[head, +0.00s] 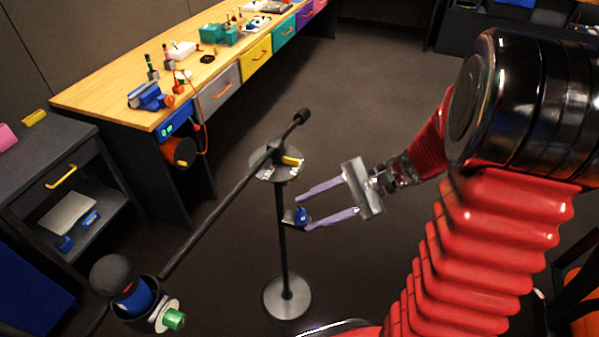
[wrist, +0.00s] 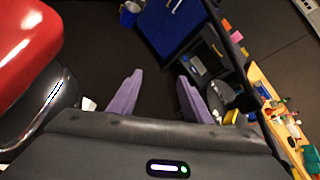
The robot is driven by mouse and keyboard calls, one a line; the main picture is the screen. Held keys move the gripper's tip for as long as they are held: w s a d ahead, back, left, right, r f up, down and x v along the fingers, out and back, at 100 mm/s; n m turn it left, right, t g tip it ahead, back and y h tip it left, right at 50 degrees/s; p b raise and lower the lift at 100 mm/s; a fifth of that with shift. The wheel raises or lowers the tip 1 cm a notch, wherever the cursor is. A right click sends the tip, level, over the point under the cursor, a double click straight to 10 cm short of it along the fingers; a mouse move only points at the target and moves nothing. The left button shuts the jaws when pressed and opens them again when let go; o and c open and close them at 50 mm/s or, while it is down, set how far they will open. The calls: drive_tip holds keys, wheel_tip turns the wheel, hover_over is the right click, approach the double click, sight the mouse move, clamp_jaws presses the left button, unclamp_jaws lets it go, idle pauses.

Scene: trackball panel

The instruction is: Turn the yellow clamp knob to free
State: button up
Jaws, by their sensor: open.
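The yellow clamp knob (head: 291,161) sits on a round grey plate (head: 262,167) near the top of a dark upright stand, where a long slanted boom crosses. It also appears as a yellow piece (wrist: 230,117) in the wrist view, to the right of the fingers and partly cut off by my gripper body. My gripper (head: 304,215) has two pale purple fingers spread apart, lower than the knob and to its right in the head view. The fingers (wrist: 159,78) show nothing held between them in the wrist view. A small blue ball (head: 301,216) appears between the fingertips in the head view; contact is unclear.
The boom (head: 225,212) runs from upper right to lower left, ending near a blue cylinder and a green knob (head: 174,319). The stand's round base (head: 287,296) is on the floor. A wooden workbench (head: 130,90) with coloured drawers stands behind.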

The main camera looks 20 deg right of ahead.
drive_tip(key=w+d+f+m+t+y, duration=0.2)
drive_tip(key=w+d+f+m+t, duration=0.15)
drive_tip(key=d+m, duration=0.2)
drive_tip(key=m+t, duration=0.4)
drive_tip(key=t, duration=0.1)
approach(297, 178)
drive_tip(key=v, duration=0.5)
drive_tip(key=shift+s+f, duration=0.1)
drive_tip(key=shift+f, duration=0.05)
drive_tip(key=shift+a, duration=0.1)
drive_tip(key=x, duration=1.3)
drive_tip(key=shift+w+a+r, duration=0.25)
drive_tip(key=shift+a, duration=0.1)
drive_tip(key=shift+c, duration=0.6)
